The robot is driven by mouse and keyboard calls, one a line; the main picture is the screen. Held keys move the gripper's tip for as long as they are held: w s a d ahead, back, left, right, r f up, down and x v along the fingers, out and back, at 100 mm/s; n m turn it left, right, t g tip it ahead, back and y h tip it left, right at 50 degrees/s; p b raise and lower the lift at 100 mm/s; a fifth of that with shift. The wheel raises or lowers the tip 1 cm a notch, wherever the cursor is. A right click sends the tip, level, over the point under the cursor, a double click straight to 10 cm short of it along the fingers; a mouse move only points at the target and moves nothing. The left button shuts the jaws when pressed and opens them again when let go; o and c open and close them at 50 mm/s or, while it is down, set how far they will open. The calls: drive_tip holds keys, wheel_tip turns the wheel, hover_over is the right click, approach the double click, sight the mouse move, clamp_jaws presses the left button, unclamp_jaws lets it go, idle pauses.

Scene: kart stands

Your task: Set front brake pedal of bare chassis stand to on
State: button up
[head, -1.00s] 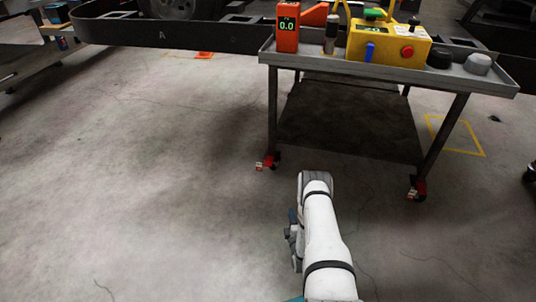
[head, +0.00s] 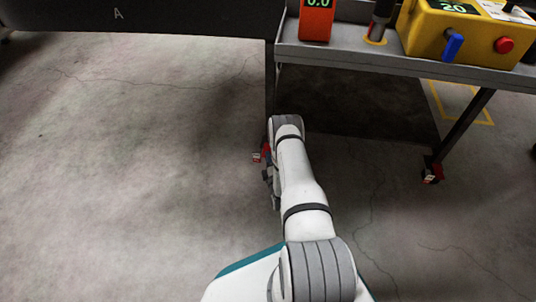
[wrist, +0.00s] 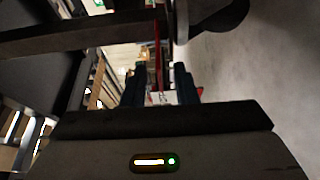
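The dark beam marked A (head: 60,18) crosses the top left in the head view; I cannot tell whether it belongs to the bare chassis stand. A red caster pedal (head: 257,156) shows by the trolley's near left leg, partly hidden behind my arm. Another red caster pedal (head: 433,172) is at its right leg. My gripper (wrist: 159,88) shows in the wrist view with its two dark fingers apart. A thin upright red piece (wrist: 158,55) and a small pale and red piece (wrist: 162,98) appear between the fingers; contact cannot be told.
The grey trolley (head: 350,62) carries an orange meter (head: 317,20) and a yellow box (head: 425,30) with a blue lever and red button. A dark wheel (wrist: 225,22) is at the wrist view's upper right. The concrete floor at left is clear.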

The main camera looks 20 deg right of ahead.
drive_tip(key=shift+w+d+b, duration=0.15)
drive_tip(key=shift+w+b, duration=0.1)
drive_tip(key=shift+w, duration=0.5)
drive_tip(key=shift+w+d+b, duration=0.15)
drive_tip(key=shift+w+b, duration=0.05)
drive_tip(key=shift+w, duration=0.55)
drive_tip(key=shift+c, duration=0.3)
drive_tip(key=shift+s, duration=0.1)
clamp_jaws()
